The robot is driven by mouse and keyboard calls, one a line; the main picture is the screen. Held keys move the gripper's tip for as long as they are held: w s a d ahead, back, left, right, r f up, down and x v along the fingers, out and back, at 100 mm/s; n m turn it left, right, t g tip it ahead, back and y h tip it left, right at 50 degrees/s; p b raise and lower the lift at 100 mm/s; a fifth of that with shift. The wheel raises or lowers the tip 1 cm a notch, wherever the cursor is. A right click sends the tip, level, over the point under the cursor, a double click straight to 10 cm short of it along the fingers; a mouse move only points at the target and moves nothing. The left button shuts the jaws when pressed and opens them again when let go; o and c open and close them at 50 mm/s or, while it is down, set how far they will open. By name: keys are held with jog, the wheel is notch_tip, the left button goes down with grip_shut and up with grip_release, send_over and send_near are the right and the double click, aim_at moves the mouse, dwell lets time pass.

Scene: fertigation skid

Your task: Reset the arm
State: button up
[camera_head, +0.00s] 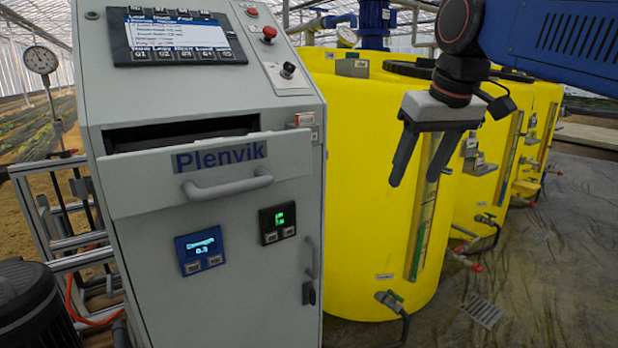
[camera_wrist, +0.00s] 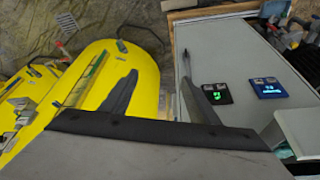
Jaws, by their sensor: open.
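My gripper (camera_head: 415,170) is open and empty. In the head view it hangs in the air with its fingers pointing down, in front of the nearest yellow tank and to the right of the grey cabinet. It also shows in the wrist view (camera_wrist: 160,95), with its two dark fingers spread apart. The blue arm link behind it is mine and reaches in from the upper right. The grey cabinet (camera_head: 215,225) bears the name Plenvik, and its drawer (camera_head: 215,165) stands partly open at the top, with a dark gap showing. A grey handle (camera_head: 228,187) is on the drawer front.
The yellow tank (camera_head: 350,220) has a sight tube and a low valve (camera_head: 392,302) with a hose. More yellow tanks stand behind it at right. A red button (camera_head: 269,33) and a screen (camera_head: 175,37) top the cabinet. The floor (camera_head: 540,270) at right looks mostly clear around a drain grate.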

jog(key=s+d+f+m, duration=0.1)
jog(key=s+d+f, duration=0.2)
jog(key=f, duration=0.6)
jog(key=s+d+f+m, duration=0.1)
jog(key=s+d+f, duration=0.2)
jog(key=s+f, duration=0.5)
jog(key=s+d+f+m+h, duration=0.1)
jog(key=s+d+f, duration=0.2)
jog(key=f, duration=0.9)
jog(key=shift+s+f+t, duration=0.25)
jog(key=shift+s+t, duration=0.05)
jog(key=shift+s, duration=0.95)
jog(key=shift+d, duration=0.1)
